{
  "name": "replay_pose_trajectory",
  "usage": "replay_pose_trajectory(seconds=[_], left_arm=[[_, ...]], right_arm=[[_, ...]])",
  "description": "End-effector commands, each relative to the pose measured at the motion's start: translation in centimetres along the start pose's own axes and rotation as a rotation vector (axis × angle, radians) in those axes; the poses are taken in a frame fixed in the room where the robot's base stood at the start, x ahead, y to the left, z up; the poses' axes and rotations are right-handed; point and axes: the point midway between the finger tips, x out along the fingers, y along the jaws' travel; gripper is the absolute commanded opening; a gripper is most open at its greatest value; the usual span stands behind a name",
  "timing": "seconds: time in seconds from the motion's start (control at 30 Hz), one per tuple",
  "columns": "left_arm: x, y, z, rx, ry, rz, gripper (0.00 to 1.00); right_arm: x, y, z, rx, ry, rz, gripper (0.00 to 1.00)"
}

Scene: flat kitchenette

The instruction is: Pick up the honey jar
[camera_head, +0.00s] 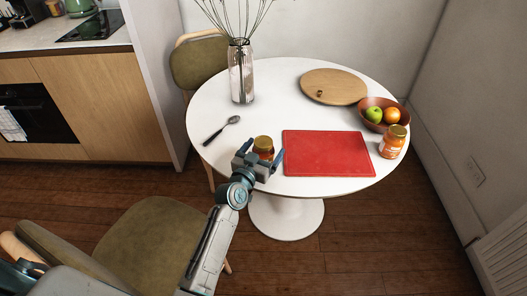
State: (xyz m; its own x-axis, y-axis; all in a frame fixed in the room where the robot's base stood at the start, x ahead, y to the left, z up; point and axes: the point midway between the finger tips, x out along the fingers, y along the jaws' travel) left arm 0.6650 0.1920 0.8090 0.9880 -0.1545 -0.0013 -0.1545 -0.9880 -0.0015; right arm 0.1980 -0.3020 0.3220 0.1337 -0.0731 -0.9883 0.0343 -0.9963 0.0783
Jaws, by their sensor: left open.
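A small jar with a gold lid (263,143) stands on the white round table (300,72), left of the red cutting board. A second gold-lidded jar (391,142), with an orange and white label, stands at the table's right edge. I cannot read either label, so I cannot tell which is the honey jar. My left gripper (262,158) is open at the near side of the first jar, its fingers to the left and right of it. The gripper hides the jar's lower part, and I cannot tell whether they touch. My right gripper is not in view.
A red cutting board (327,153) lies right of the gripper. A spoon (221,130), a glass vase (241,72), a round wooden board (333,87) and a fruit bowl (370,124) are also on the table. A green chair (150,240) stands at the near left.

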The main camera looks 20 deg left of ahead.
Motion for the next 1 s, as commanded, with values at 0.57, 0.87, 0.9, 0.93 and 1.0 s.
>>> replay_pose_trajectory(seconds=[0.57, 0.87, 0.9, 0.93, 1.0], left_arm=[[0.0, -0.01, -0.13, 0.0, 0.003, -0.001, 0.22], [0.0, -0.01, -0.28, 0.0, 0.003, -0.001, 0.22], [0.0, -0.01, -0.38, 0.0, 0.003, -0.001, 0.22], [-0.01, -0.01, -0.46, 0.0, 0.003, -0.001, 0.22], [0.0, -0.01, -0.74, -0.001, 0.003, -0.001, 0.22]], right_arm=[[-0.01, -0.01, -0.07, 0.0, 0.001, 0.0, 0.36], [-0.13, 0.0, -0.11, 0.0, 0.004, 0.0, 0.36], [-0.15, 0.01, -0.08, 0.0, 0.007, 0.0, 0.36], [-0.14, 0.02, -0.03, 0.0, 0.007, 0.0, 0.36], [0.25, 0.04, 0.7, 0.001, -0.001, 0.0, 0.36]])
